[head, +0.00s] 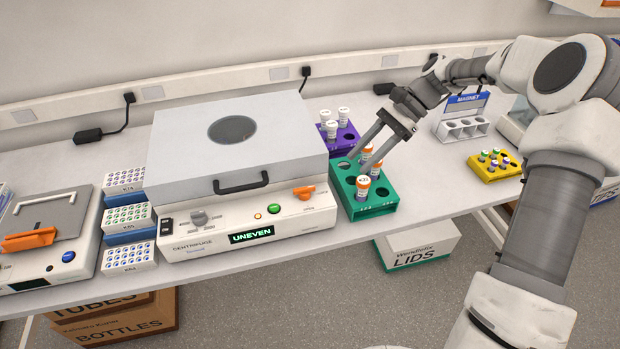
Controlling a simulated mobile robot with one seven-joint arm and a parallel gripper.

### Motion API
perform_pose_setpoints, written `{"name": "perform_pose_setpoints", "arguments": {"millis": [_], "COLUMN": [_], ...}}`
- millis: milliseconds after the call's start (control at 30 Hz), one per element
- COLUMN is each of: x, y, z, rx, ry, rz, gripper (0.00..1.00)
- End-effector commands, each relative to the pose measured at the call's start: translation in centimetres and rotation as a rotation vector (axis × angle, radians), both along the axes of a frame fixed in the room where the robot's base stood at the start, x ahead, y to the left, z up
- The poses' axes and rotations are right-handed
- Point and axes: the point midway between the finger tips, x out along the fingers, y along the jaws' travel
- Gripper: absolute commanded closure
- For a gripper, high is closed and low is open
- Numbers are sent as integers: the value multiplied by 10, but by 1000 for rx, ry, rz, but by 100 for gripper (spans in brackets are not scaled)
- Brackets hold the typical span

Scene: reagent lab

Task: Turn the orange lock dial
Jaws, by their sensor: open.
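The orange lock dial (303,191) is on the right of the front panel of the white centrifuge (185,247). Its grip lies roughly level across the panel. The centrifuge's grey lid (180,150) is down, and its display (252,235) reads "UNEVEN". My gripper (358,164) is open, to the right of the dial and apart from it. Its fingers point down and left over the green rack, close to the orange vials there. Whether they touch a vial is hard to tell.
The green rack (385,203) holds several orange vials (363,187). A purple rack (346,147) with white-capped vials stands behind it. A yellow rack (482,173) and a magnet stand (462,127) are right. Left are stacked tube boxes (128,237) and another device with an orange handle (28,239).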

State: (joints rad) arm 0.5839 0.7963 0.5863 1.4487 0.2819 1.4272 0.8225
Motion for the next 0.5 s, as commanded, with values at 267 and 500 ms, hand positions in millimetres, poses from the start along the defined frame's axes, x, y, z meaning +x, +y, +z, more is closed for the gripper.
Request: {"name": "perform_pose_setpoints", "arguments": {"millis": [267,500], "x": [31,40], "y": [-26,-38], "z": [-18,-24], "rx": [225,305], "ry": [181,243], "rz": [-179,-240], "gripper": [57,57]}}
